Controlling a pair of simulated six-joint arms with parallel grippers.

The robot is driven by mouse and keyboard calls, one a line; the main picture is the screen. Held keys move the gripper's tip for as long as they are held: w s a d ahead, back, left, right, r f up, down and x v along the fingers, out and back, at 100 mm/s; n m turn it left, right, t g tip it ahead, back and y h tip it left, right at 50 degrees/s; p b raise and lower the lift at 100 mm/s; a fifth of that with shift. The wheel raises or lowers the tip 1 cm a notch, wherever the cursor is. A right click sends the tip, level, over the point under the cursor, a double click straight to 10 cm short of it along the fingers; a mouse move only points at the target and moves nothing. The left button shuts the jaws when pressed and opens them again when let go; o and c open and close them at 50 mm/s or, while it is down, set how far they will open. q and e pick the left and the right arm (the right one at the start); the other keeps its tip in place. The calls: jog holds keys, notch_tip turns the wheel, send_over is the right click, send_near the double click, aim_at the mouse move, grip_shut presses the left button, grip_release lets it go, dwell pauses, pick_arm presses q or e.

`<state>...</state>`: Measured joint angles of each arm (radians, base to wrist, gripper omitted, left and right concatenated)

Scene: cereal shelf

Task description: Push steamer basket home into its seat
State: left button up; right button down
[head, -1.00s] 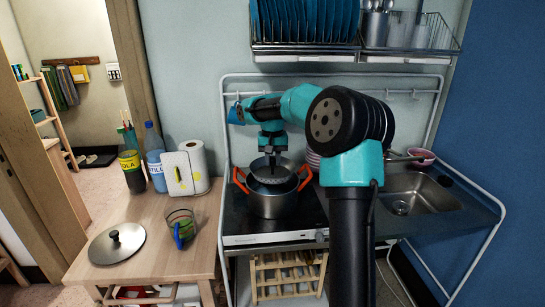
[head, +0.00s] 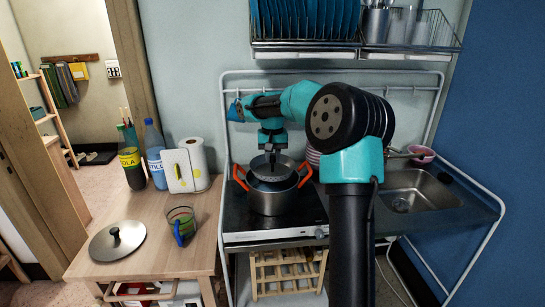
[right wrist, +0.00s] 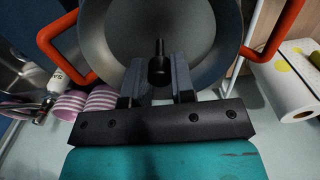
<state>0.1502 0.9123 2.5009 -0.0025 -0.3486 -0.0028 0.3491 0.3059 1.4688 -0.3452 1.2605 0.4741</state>
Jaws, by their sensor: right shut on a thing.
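The steel pot (head: 274,203) with orange side handles stands on the black hob. The steamer basket (head: 285,168), a grey round metal piece, is at the pot's mouth, with its rim showing around the level of the pot's top. My right gripper (head: 271,155) points down over the pot, shut on the basket's central post. In the right wrist view a dark post (right wrist: 159,66) stands between the fingers, with the pot (right wrist: 95,40) around it. The fingers and post hide part of the basket, and its underside is out of sight. My left gripper is not in view.
A wooden table (head: 146,256) at left holds a lid (head: 103,246), a glass (head: 181,222), bottles and a paper roll (head: 191,158). Pink-striped bowls (head: 314,157) stand behind the hob. The sink (head: 408,196) is at right; a dish rack (head: 355,49) hangs above.

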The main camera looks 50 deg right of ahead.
aim_at(272, 172)
jog(key=shift+f, duration=4.6)
jog(key=c, duration=0.9)
grip_release()
notch_tip(272, 172, up, 17)
jog(key=shift+r, duration=0.2)
